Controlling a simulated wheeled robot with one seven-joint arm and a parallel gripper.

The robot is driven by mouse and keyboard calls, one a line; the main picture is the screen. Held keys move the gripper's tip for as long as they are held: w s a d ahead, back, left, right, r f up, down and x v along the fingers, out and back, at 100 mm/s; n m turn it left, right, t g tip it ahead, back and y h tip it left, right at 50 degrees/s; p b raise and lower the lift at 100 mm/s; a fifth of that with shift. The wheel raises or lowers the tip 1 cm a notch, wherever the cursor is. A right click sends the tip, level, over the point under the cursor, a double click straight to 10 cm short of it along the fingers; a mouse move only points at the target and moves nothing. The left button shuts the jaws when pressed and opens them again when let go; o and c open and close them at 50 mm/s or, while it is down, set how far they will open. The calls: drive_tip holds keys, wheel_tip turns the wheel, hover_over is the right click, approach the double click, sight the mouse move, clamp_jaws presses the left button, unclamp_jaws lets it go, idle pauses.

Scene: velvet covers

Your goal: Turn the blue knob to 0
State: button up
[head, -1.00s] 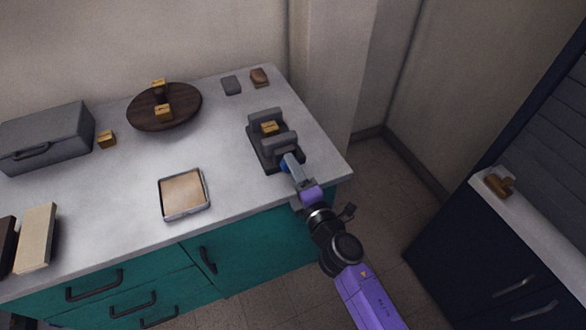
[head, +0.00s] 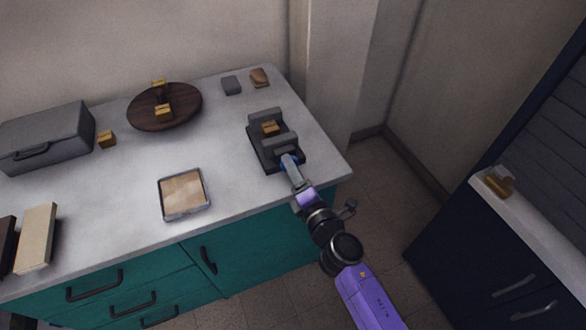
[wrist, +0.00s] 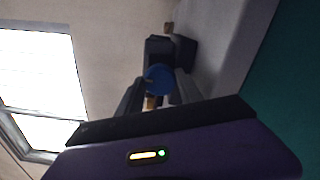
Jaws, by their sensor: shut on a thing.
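The blue knob (wrist: 159,79) sits on the near face of a dark grey device (head: 264,150) at the right end of the counter. In the head view only a bit of the blue knob (head: 288,159) shows, the rest hidden by my gripper (head: 288,165). My gripper also shows in the wrist view (wrist: 158,92), with one finger on each side of the knob, shut on it. A small yellow-brown block (head: 270,128) sits in the device between two grey uprights. I cannot read any numbers or the knob's setting.
A shallow square tray (head: 207,200) lies left of the device. Further left are a round dark wooden board (head: 135,112) with yellow-brown blocks, and a grey case (head: 48,138). A dark cabinet (head: 450,240) stands across a floor gap on the right.

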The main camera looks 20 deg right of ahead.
drive_tip(key=o, duration=1.4)
drive_tip(key=shift+s+f, duration=0.1)
drive_tip(key=s+b, duration=0.1)
drive_tip(key=s, duration=0.6)
drive_tip(key=shift+s+a, duration=0.1)
drive_tip(key=shift+s, duration=0.25)
